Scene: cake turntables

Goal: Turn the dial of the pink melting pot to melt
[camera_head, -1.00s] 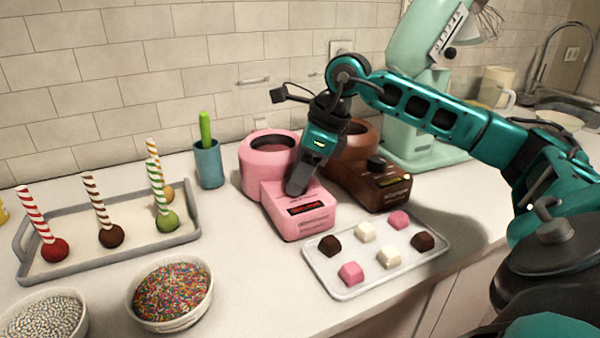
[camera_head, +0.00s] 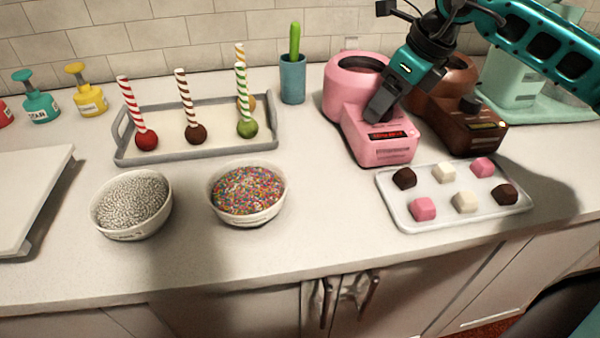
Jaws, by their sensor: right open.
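The pink melting pot (camera_head: 384,152) stands on the counter right of centre, with a round well at its back and a dark display with red lettering on its sloped front. My right gripper (camera_head: 376,112) points down at the top of the pot's front housing, just behind the display. Its dark fingers cover the spot where a dial could sit, so the dial and its setting are hidden. The gripper is open; whether it touches the pot I cannot tell. My left gripper is not in view.
A brown melting pot (camera_head: 483,137) with a dark knob stands close on the right. A tray of chocolates (camera_head: 405,215) lies in front. A blue cup (camera_head: 292,80), a cake-pop tray (camera_head: 190,152) and two sprinkle bowls (camera_head: 249,212) (camera_head: 131,222) stand to the left.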

